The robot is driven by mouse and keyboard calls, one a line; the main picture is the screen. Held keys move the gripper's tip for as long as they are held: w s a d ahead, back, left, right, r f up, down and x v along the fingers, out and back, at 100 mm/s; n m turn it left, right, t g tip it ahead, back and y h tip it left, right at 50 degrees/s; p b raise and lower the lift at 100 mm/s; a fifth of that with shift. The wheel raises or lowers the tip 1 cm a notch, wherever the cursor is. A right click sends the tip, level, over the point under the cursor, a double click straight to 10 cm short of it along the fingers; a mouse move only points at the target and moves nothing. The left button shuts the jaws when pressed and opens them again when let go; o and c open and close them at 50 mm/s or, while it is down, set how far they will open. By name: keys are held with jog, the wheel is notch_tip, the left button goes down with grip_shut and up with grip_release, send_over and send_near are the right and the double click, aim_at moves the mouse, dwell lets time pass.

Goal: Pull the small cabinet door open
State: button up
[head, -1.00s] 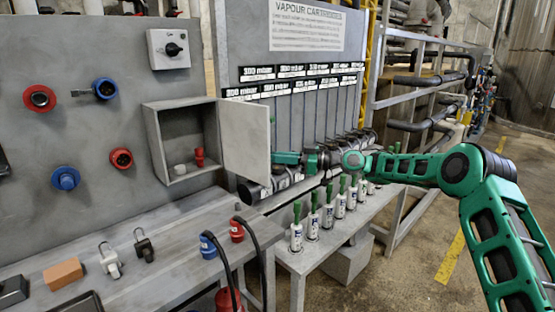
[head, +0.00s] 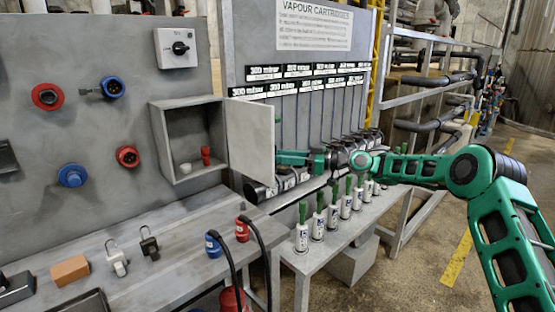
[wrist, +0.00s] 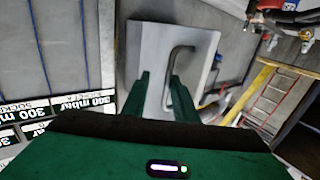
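The small grey cabinet (head: 158,140) is fixed to the wall panel. Its door (head: 250,138) stands swung open to the right, and the inside shows. My gripper (head: 285,158) is at the far side of the door, and its fingertips are hidden by the door in the head view. In the wrist view, the door (wrist: 150,50) is a pale panel with a grey bent bar handle (wrist: 176,62). My two green fingers (wrist: 162,95) are apart, with the handle's lower end between them, close to the right finger. I cannot tell whether they touch it.
A red item (head: 206,156) and a pale item (head: 186,168) are inside the cabinet. A grey bench (head: 180,235) below holds plugs and an orange block (head: 69,270). Several white green-topped cartridges (head: 333,212) stand below my arm. Floor is free at the right.

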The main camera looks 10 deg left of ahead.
jog(key=d, duration=1)
jog(key=shift+d, duration=0.4)
jog(key=shift+f, duration=0.1)
jog(key=s+d+f+m+t+h, duration=0.15)
jog(key=s+d+m+h, duration=0.35)
jog(key=d, duration=0.6)
jog(key=s+d+f+m+t+h, duration=0.1)
jog(key=s+d+f+m+h, duration=0.1)
jog(key=s+d+m+h, duration=0.65)
jog(key=s+d+f+n+t+h, duration=0.15)
jog(key=s+d, duration=0.35)
jog(key=d, duration=0.8)
jog(key=s+d+f+m+g+h, duration=0.1)
jog(key=s+d+m, duration=0.3)
jog(key=s, duration=0.7)
jog(key=s+d+f+m+g+h, duration=0.1)
jog(key=s+d+m, duration=0.3)
jog(key=s, duration=0.8)
jog(key=s+d+f+m+g, duration=0.1)
jog(key=s+d+m, duration=0.3)
jog(key=s, duration=0.8)
jog(key=d+g, duration=0.1)
jog(key=d, duration=0.1)
jog(key=shift+d+f+g+h, duration=0.3)
jog(key=shift+f+h, duration=0.1)
